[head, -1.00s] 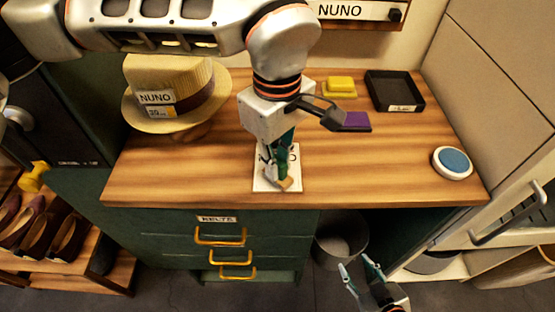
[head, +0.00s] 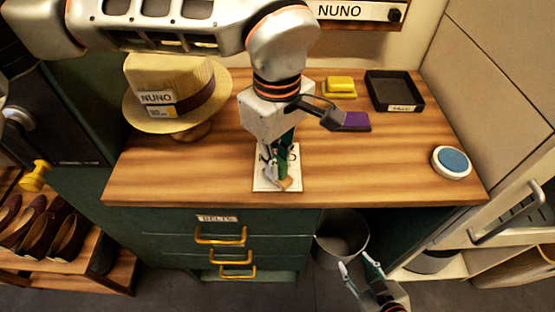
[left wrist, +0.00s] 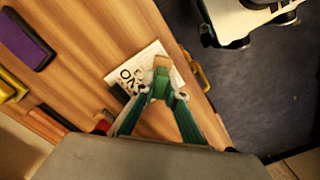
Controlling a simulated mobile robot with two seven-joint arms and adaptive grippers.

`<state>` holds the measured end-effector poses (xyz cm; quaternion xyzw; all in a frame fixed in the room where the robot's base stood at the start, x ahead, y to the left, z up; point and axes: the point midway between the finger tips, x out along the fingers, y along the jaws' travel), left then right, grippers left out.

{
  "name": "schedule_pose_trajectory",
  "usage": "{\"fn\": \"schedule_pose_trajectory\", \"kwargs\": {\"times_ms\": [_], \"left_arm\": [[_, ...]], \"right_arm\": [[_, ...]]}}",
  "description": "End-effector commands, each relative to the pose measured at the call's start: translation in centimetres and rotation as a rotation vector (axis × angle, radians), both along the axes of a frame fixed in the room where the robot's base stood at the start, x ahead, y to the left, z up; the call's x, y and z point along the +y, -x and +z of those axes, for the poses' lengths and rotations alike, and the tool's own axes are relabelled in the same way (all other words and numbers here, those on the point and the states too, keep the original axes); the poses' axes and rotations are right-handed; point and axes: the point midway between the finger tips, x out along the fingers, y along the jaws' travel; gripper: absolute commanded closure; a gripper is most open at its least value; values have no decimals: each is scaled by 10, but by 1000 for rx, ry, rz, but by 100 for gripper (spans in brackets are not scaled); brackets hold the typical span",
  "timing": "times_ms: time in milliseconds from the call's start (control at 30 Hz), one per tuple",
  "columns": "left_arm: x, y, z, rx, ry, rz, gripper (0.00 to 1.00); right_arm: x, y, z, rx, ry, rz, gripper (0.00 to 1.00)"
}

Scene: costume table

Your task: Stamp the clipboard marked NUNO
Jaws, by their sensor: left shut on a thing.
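A white clipboard sheet marked NUNO (head: 262,184) lies on the wooden table near its front edge. Its lettering is partly covered by my left gripper and also shows in the left wrist view (left wrist: 134,82). My left gripper (head: 281,174) points down over the sheet and is shut on a small wooden stamp (head: 286,184). The stamp's pale wood shows between the fingertips in the left wrist view (left wrist: 161,63). I cannot tell whether its face touches the sheet. My right gripper (head: 359,269) is open and empty, low in front of the table.
A purple pad (head: 355,121), a yellow block (head: 339,86) and a black tray (head: 395,92) are behind and right of the sheet. A blue-topped round thing (head: 453,161) sits at the right. A straw hat (head: 150,85) stands at the left. The table right of the sheet is clear.

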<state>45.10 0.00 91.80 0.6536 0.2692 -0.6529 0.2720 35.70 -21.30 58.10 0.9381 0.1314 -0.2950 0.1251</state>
Motion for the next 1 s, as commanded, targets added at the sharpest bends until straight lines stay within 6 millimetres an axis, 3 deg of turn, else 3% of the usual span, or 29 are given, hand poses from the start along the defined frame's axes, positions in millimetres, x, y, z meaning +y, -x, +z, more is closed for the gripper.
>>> {"fn": "schedule_pose_trajectory", "kwargs": {"times_ms": [333, 1000], "left_arm": [[1, 1, 3, 2, -4, 0, 100], [0, 0, 54, -2, -1, 1, 100]], "right_arm": [[0, -2, 4, -5, 0, 0, 60], [0, -20, 49, -58, 0, 0, 60]]}}
